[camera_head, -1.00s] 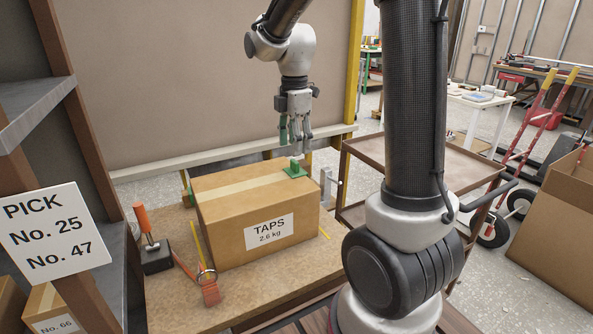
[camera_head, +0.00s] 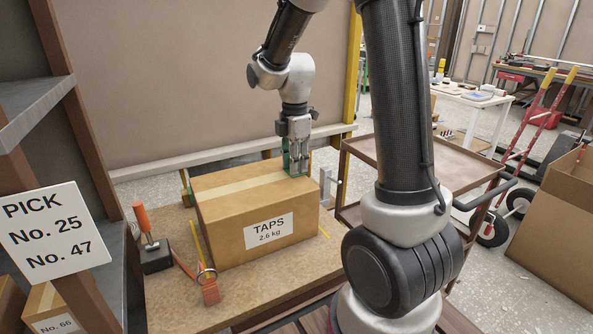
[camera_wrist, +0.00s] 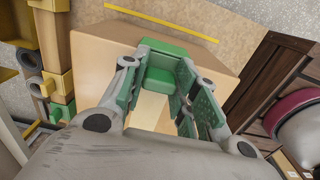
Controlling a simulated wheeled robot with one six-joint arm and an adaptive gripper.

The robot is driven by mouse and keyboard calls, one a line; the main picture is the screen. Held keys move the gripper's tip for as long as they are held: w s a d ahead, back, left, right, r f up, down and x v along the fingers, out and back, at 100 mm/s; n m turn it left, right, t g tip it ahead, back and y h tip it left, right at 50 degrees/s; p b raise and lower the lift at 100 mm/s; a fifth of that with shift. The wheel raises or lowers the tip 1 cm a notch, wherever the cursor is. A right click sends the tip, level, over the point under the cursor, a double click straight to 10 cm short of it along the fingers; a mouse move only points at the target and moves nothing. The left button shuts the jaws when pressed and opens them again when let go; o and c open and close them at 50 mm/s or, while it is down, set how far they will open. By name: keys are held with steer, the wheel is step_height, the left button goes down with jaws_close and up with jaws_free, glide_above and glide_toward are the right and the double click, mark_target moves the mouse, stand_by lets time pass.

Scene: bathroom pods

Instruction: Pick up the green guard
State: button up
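The green guard (camera_head: 294,174) sits at the far right edge of the top of the cardboard TAPS box (camera_head: 228,222). In the wrist view the guard (camera_wrist: 158,82) shows as a green block between my fingers. My gripper (camera_head: 297,168) points down over it, with its green-padded fingertips at the guard's height. In the wrist view my gripper (camera_wrist: 160,92) is open, with one finger on each side of the guard. Whether either pad touches it I cannot tell. The fingers partly hide the guard in the head view.
The box stands on a wooden worktop (camera_head: 178,300). A brown cart (camera_head: 430,148) stands right. A shelf post with a pick sign (camera_head: 50,233) is at left.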

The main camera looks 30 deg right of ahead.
step_height(320, 180, up, 17)
stand_by(1.1)
steer(key=shift+s, duration=0.1)
